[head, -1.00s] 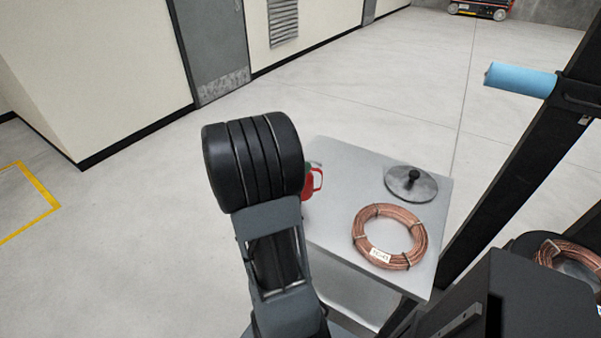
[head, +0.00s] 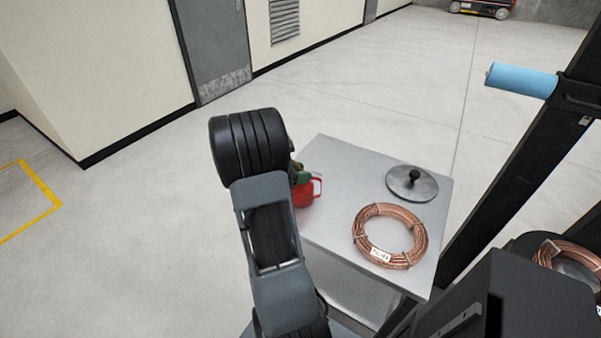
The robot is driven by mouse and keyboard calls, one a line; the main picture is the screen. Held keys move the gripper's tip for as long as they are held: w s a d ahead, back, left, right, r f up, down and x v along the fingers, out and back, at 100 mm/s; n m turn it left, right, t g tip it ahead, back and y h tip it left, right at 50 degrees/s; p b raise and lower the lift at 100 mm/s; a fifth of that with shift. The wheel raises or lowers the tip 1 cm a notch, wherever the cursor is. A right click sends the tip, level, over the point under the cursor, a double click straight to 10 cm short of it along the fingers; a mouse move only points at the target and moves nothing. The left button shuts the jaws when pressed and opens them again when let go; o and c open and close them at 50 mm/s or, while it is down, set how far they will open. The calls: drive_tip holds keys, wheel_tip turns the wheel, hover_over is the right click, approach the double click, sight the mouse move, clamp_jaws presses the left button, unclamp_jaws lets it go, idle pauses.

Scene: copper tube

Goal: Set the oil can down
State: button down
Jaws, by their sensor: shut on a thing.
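The red oil can (head: 307,193) shows just right of my arm in the head view, at the left edge of the grey table (head: 335,158). Its handle faces right, and my arm hides its left part. A small dark greenish part shows at its top; I cannot tell what it is. My gripper is hidden behind my own arm links, so its fingers and their hold on the can do not show. I cannot tell whether the can's base touches the tabletop.
A copper tube coil (head: 425,240) with a white tag lies at the table's front right. A round grey lid-like disc with a black knob (head: 413,176) lies behind it. The table's middle and back left are bare. A dark post (head: 520,170) stands to the right.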

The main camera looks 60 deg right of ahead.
drive_tip(key=shift+f, duration=0.15)
drive_tip(key=c, duration=0.6)
unclamp_jaws()
